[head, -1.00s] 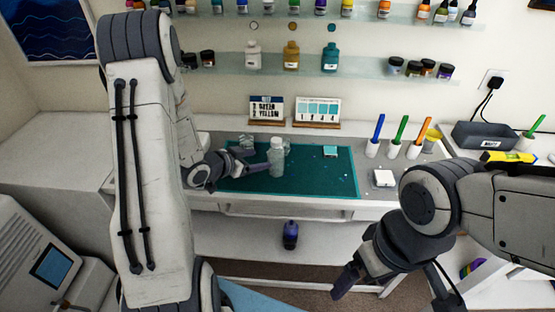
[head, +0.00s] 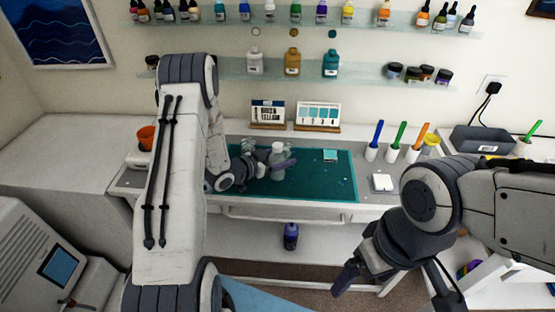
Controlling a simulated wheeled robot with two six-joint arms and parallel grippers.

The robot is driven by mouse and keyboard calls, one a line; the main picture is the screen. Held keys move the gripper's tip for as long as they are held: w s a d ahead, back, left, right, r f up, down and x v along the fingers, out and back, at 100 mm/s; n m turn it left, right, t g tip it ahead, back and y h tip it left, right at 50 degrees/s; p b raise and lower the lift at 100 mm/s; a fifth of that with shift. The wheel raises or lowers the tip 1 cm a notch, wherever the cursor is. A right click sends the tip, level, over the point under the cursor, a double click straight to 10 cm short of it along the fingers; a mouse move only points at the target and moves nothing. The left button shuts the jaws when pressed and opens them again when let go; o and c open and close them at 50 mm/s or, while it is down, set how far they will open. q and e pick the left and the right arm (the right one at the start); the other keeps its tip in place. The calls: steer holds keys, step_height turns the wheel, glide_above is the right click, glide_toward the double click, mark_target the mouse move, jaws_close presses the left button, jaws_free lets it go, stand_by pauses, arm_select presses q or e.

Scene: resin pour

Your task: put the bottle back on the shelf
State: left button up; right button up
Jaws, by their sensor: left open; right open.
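A pale grey bottle (head: 278,150) stands upright on the green cutting mat (head: 325,185). My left gripper (head: 277,166) is open at the bottle, with a finger passing across its lower part; whether the fingers touch it I cannot tell. The lower glass shelf (head: 360,76) on the wall holds a white bottle (head: 255,62), an amber bottle (head: 292,62) and a teal bottle (head: 331,64). A dark blue-purple bottle (head: 290,236) stands below the tabletop. My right gripper (head: 345,278) is open and empty, low in front of the table.
Two small cards (head: 318,115) stand behind the mat. Upright colored tools in white holders (head: 372,151), a white square item (head: 381,183) and a grey tray (head: 490,141) are on the right. An orange cup (head: 146,137) is on the left. The mat's right part is mostly clear.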

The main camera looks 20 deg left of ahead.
arm_select(q)
steer(key=shift+x, duration=0.75)
jaws_close()
